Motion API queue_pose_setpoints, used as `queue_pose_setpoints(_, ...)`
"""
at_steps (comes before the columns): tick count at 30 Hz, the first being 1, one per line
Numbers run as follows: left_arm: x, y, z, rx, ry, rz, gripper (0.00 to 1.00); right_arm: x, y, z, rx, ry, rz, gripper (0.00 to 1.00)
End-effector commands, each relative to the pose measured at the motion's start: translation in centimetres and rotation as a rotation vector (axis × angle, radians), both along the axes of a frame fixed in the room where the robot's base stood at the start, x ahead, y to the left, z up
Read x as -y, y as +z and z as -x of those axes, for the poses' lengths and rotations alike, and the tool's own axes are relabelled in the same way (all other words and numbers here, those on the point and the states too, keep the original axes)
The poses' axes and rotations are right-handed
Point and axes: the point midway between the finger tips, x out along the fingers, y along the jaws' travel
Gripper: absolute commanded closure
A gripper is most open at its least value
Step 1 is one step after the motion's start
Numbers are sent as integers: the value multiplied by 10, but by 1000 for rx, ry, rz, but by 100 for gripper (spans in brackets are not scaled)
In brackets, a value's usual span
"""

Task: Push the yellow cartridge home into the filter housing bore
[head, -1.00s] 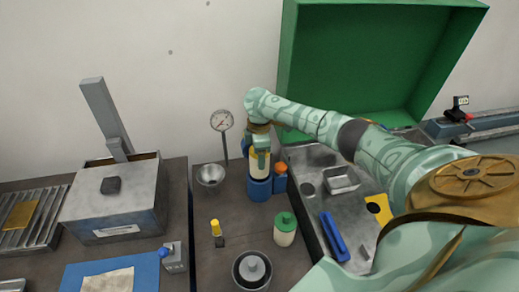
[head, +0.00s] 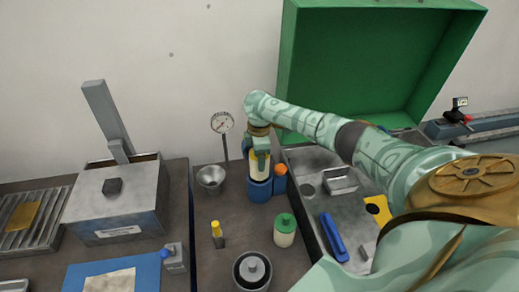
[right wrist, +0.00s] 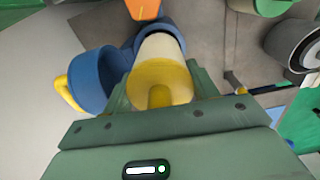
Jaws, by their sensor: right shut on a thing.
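The blue filter housing (head: 259,190) stands upright on the bench near the back wall. The yellow cartridge (head: 260,164) stands upright at its top, with its lower end hidden by the blue rim. My right gripper (head: 259,148) is above the housing, shut on the cartridge's upper part. In the right wrist view the cartridge (right wrist: 161,82) sits between the fingers, with a yellow top and a pale body running down into blue. A blue ring-shaped part (right wrist: 98,78) with a yellow handle lies beside it. How deep the cartridge sits is hidden. My left gripper is not in view.
An orange-topped part (head: 281,171) is close to the housing's right. A metal funnel (head: 210,178) and a gauge (head: 222,123) stand to its left. A green-capped jar (head: 285,228) and a yellow-topped tool (head: 217,231) are nearer. A metal tray (head: 318,214) lies to the right.

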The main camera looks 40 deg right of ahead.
Motion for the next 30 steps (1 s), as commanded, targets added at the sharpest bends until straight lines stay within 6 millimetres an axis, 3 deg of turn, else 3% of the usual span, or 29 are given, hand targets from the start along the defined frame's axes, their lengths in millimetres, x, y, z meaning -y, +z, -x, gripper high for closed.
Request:
queue_pose_setpoints(13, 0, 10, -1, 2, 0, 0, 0, 1, 2, 0, 0, -1, 0, 68)
queue_pose_setpoints(30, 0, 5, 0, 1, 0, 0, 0, 0, -6, 0, 1, 0, -1, 68)
